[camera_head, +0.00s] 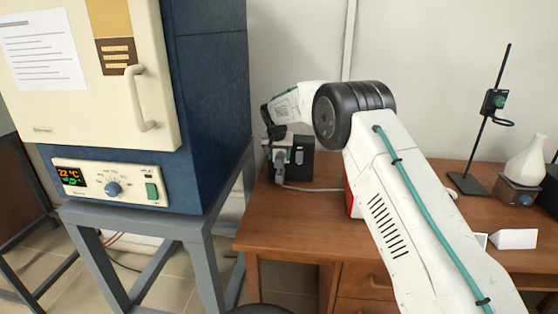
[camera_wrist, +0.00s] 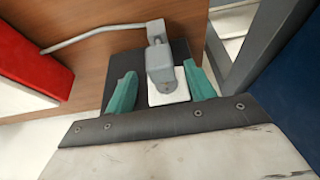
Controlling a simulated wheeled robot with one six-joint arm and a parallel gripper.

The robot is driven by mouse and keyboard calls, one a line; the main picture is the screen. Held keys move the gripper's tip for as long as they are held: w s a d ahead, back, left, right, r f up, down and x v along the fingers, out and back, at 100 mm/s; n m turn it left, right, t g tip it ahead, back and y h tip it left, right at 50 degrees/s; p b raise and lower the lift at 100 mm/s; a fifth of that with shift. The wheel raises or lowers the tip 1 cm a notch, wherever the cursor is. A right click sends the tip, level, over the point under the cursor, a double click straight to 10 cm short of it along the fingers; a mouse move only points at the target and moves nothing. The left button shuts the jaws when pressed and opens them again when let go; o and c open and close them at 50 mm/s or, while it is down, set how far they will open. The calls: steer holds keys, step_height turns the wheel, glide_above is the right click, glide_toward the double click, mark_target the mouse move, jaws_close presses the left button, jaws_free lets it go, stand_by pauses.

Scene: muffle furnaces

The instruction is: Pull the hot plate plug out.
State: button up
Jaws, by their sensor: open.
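The grey plug (camera_wrist: 160,70) sits at the white socket plate (camera_wrist: 170,97) on a dark box, with its grey cable leading off left in the wrist view. In the head view the plug (camera_head: 279,166) is on the front of the black box (camera_head: 300,158) at the desk's left end. My gripper (camera_wrist: 160,78) is open, its two teal fingers on either side of the plug. A gap shows at each side; I cannot tell whether either finger touches it. In the head view my wrist is above the box, and the fingers are not clear. The hot plate (camera_head: 517,192) carries a white flask.
The furnace (camera_head: 205,110) on its grey stand (camera_head: 195,232) is close left of the box. A red and white object (camera_wrist: 35,70) is near the cable.

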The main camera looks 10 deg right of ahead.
steer(key=shift+v, duration=2.3)
steer(key=shift+a, duration=0.1)
steer(key=s+f+n+g, duration=0.2)
steer(key=s+f, duration=0.2)
steer(key=s, duration=0.3)
steer(key=s+d+r+n+g, duration=0.15)
steer(key=s+r, duration=0.25)
steer(key=s, duration=0.6)
steer(key=s+d+r+g, duration=0.1)
steer(key=s+d+r, duration=0.3)
steer(key=s, duration=0.6)
steer(key=s+d+r+g, duration=0.1)
steer(key=s+r, duration=0.4)
steer(key=s, duration=0.6)
steer(key=s+d+r+t, duration=0.1)
steer(key=s, duration=1.2)
steer(key=s+d+r+t+y, duration=0.1)
steer(key=s+r, duration=0.1)
steer(key=s, duration=1.1)
steer(key=shift+s+d+t, duration=0.35)
steer(key=shift+d, duration=0.05)
steer(key=shift+r, duration=0.1)
